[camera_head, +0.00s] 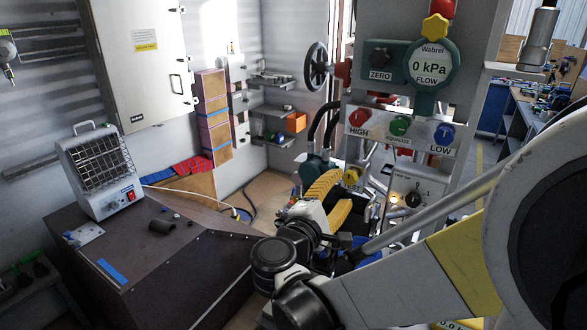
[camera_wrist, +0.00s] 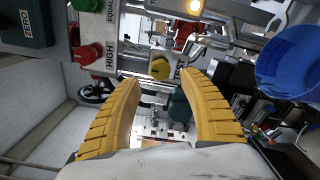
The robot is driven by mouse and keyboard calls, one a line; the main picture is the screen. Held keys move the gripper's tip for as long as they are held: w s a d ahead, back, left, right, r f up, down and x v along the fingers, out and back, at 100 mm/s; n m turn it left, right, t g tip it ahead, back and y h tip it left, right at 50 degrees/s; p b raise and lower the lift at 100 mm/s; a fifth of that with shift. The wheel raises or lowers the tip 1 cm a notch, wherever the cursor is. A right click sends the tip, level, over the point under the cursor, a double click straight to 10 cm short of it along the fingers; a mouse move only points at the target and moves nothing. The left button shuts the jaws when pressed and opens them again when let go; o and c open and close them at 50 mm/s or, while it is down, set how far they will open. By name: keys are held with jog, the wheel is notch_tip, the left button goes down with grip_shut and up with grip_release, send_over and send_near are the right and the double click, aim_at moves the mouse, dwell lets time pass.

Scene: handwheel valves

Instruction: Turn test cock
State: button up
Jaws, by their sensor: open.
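My gripper (camera_head: 350,182) is open, with its two ribbed yellow fingers (camera_wrist: 160,77) spread and nothing between them. A round yellow knob (camera_wrist: 160,68) shows just beyond the gap between the fingertips in the wrist view. It also shows by the fingertips in the head view (camera_head: 351,175). I cannot tell whether the fingers touch it. A black rotary knob (camera_head: 412,200) sits on a small labelled plate to the right, under partly readable lettering.
The panel above carries the red HIGH knob (camera_head: 358,121), green EQUALISE knob (camera_head: 399,125), blue LOW knob (camera_head: 441,136) and gauge (camera_head: 431,65). A black handwheel (camera_head: 316,66) stands behind. A blue bucket (camera_wrist: 292,62) is at right in the wrist view. A bench (camera_head: 150,250) stands left.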

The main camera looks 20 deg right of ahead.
aim_at(349, 180)
jog(key=shift+x, duration=2.45)
jog(key=c, duration=0.9)
